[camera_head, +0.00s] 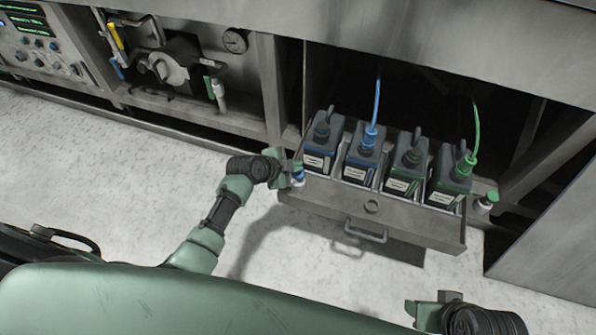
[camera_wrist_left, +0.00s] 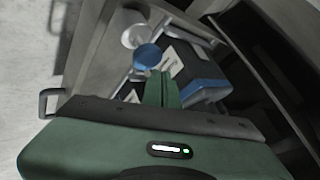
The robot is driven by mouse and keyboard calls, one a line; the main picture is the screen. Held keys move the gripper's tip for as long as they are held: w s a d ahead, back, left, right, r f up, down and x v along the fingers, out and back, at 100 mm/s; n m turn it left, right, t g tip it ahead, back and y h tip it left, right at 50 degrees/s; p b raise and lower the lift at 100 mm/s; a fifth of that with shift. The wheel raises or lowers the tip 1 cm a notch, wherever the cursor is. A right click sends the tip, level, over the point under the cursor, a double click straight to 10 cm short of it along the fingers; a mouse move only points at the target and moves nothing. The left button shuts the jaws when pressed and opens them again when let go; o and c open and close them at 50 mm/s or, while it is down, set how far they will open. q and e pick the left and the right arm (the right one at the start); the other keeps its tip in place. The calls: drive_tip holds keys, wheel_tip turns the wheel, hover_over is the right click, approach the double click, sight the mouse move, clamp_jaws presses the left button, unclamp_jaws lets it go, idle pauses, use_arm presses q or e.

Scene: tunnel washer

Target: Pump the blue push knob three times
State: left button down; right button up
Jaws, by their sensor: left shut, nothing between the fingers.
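The blue push knob (camera_head: 298,172) sits on a small white fitting at the left end of the pulled-out drawer (camera_head: 372,207). In the left wrist view the round blue knob (camera_wrist_left: 147,56) shows just beyond my fingertips. My left gripper (camera_head: 286,170) is at the knob in the head view, partly in front of it. In the wrist view its fingers (camera_wrist_left: 161,88) are shut together and hold nothing. I cannot tell whether they touch the knob. My right gripper (camera_head: 428,308) is low at the lower right, away from the drawer; its jaw state is unclear.
Several dark bottles with blue or green labels stand in the drawer, including one with a blue tube (camera_head: 364,150). A green-topped fitting (camera_head: 487,202) is at the drawer's right end. The drawer handle (camera_head: 366,231) sticks out over clear pale floor (camera_head: 120,170). Machine panels lie behind.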

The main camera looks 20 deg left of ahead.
drive_tip(key=shift+r, duration=0.1)
use_arm(q)
drive_tip(key=shift+f, duration=0.1)
use_arm(e)
drive_tip(key=shift+a, duration=0.1)
use_arm(q)
drive_tip(key=shift+f, duration=0.3)
use_arm(e)
drive_tip(key=shift+f, duration=0.3)
